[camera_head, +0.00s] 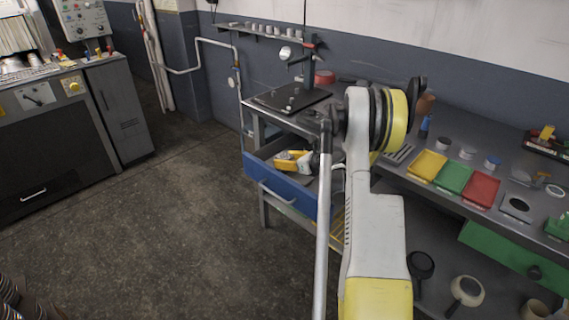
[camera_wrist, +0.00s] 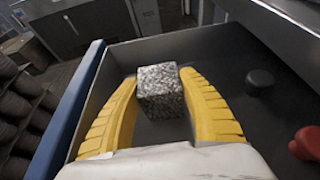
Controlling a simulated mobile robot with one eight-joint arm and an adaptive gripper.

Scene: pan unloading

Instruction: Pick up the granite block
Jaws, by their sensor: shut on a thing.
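The granite block (camera_wrist: 160,94) is a speckled grey-and-white cube, seen in the wrist view inside the open drawer. My gripper (camera_wrist: 157,78) has its two yellow ribbed fingers on the block's left and right sides and is shut on it. The block sits upright between the fingers, close to the dark drawer floor; I cannot tell whether it touches the floor. In the head view my gripper (camera_head: 292,160) is down in the blue-fronted drawer (camera_head: 280,197), and the block cannot be made out there.
A black round thing (camera_wrist: 260,80) and a red thing (camera_wrist: 308,143) lie in the drawer to the right of the block. The drawer's blue wall (camera_wrist: 75,112) runs along the left. The workbench (camera_head: 400,176) overhangs, with colored trays (camera_head: 453,178). Open floor (camera_head: 170,220) lies left.

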